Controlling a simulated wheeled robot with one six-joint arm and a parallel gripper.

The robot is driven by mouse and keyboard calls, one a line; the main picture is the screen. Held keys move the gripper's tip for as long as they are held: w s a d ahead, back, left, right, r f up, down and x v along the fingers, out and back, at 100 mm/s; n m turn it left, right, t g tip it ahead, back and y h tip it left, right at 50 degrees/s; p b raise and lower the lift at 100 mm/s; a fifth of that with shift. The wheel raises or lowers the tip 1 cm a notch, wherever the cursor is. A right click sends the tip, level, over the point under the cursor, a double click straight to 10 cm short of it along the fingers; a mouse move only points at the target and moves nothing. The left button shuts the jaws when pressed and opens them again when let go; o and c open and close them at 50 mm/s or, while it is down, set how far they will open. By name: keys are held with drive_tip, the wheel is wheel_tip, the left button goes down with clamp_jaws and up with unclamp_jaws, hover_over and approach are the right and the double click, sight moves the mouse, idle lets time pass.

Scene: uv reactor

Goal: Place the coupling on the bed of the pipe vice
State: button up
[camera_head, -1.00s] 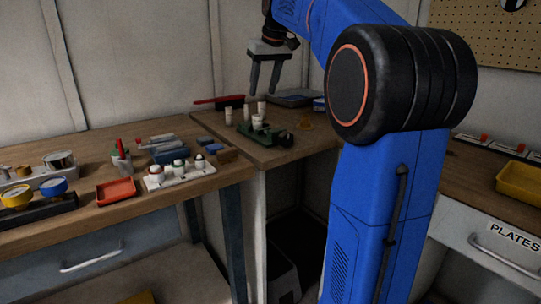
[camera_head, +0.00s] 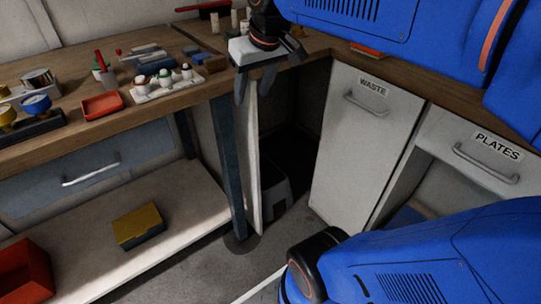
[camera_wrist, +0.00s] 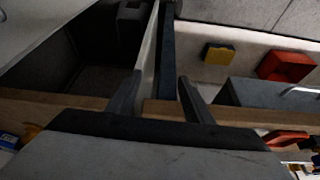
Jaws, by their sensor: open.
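My gripper (camera_head: 254,88) is open and empty. It hangs in front of the corner bench, its two dark fingers apart and pointing down. In the wrist view my gripper (camera_wrist: 157,98) also shows spread fingers with nothing between them. The green pipe vice is not visible now; my arm and gripper cover part of the corner bench where it stood. Two short white cylinders (camera_head: 215,21) stand on that bench at the top edge; I cannot tell whether either is the coupling.
The left bench carries a red tray (camera_head: 102,105) and a white rack (camera_head: 168,86) of small bottles. A yellow-topped box (camera_head: 138,226) and a red bin (camera_head: 24,272) are on the lower shelf. WASTE (camera_head: 362,130) and PLATES (camera_head: 487,155) fronts stand right. The gap under the corner is dark.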

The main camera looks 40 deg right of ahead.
drive_tip(key=s+a+f, duration=0.3)
drive_tip(key=s+f, duration=0.8)
drive_tip(key=f, duration=0.2)
drive_tip(key=shift+s+f, duration=0.25)
